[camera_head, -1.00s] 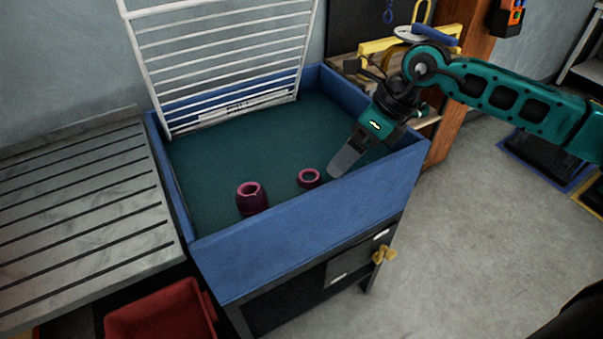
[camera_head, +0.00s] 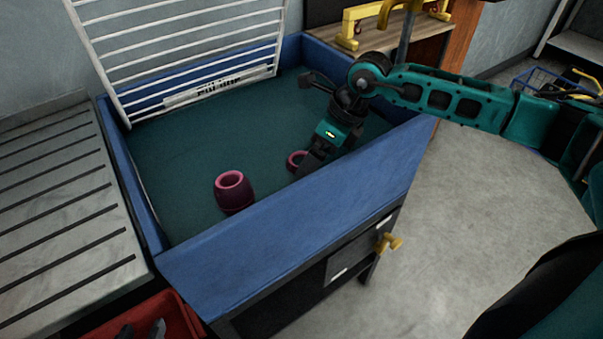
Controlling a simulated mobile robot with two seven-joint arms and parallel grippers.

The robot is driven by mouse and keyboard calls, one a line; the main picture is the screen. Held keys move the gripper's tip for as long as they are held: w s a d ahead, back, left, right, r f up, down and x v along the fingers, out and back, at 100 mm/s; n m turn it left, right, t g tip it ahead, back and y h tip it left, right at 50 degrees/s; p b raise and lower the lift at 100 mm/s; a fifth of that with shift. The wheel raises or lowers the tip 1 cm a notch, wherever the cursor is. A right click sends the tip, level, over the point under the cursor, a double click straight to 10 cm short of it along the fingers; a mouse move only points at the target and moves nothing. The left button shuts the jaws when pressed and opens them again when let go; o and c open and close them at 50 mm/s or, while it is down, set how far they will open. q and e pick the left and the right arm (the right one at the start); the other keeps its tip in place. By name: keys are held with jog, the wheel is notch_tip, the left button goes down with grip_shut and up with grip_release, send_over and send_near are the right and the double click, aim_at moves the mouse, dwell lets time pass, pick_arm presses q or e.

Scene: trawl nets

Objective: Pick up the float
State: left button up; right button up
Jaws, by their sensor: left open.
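Two magenta ring-shaped floats are in the blue-walled bin (camera_head: 290,245) with a dark green floor. The larger float (camera_head: 234,193) stands upright near the front wall, with its round opening facing up. The smaller float (camera_head: 294,158) is to its right, partly hidden behind my left gripper (camera_head: 307,166). My left gripper points down into the bin, with its fingers at the right side of the smaller float. It is open; I cannot tell whether it touches the float. My right gripper is not in view.
A white wire rack (camera_head: 185,55) leans at the back of the bin. A grey slatted bench (camera_head: 55,200) is on the left, and a red crate (camera_head: 180,318) with dark tools is below it. A yellow knob (camera_head: 388,243) sticks out at the front. The bin floor left of the floats is clear.

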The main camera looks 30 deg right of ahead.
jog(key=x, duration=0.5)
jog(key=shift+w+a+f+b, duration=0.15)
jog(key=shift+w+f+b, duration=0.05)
jog(key=shift+b, duration=0.2)
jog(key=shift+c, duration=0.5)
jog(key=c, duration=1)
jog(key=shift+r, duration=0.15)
